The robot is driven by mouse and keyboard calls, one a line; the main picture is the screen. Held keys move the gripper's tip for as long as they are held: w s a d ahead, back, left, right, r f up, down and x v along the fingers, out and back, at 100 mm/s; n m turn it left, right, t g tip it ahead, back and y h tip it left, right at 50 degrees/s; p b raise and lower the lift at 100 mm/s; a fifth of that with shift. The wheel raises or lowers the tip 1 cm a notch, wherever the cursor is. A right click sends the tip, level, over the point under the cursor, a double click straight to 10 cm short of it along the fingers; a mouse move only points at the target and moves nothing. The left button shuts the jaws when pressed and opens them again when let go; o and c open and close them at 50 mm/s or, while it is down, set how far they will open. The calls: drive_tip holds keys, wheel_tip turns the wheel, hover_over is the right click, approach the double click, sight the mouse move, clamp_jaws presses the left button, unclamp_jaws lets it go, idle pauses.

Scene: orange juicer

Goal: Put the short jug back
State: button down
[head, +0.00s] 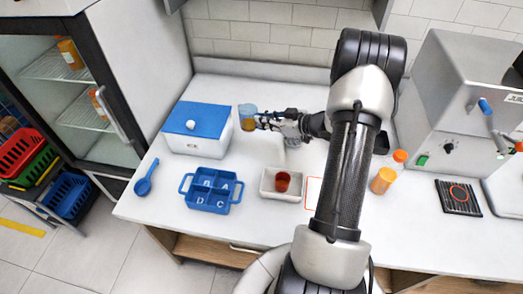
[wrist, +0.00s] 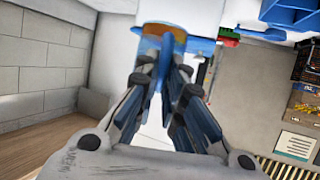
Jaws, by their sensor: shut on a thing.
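The short jug (head: 248,115) is small and see-through, with a bluish upper part and something orange-brown inside. My gripper (head: 261,121) is shut on it from its right side, at the back of the counter, just right of the blue-lidded white box. In the wrist view the jug (wrist: 161,40) sits between the fingertips (wrist: 160,68), with a blue rim and an orange inside showing. Whether the jug's base touches the counter cannot be told.
The blue-lidded box (head: 197,127) is close to the jug's left. Orange bottles (head: 383,180) and a juicer (head: 462,110) stand at the right.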

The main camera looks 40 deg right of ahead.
wheel_tip(320, 180, down, 14)
drive_tip(key=b, duration=0.3)
drive_tip(key=shift+b, duration=0.4)
drive_tip(key=shift+f, duration=0.2)
drive_tip(key=c, duration=1.7)
unclamp_jaws()
drive_tip(key=shift+r, duration=0.1)
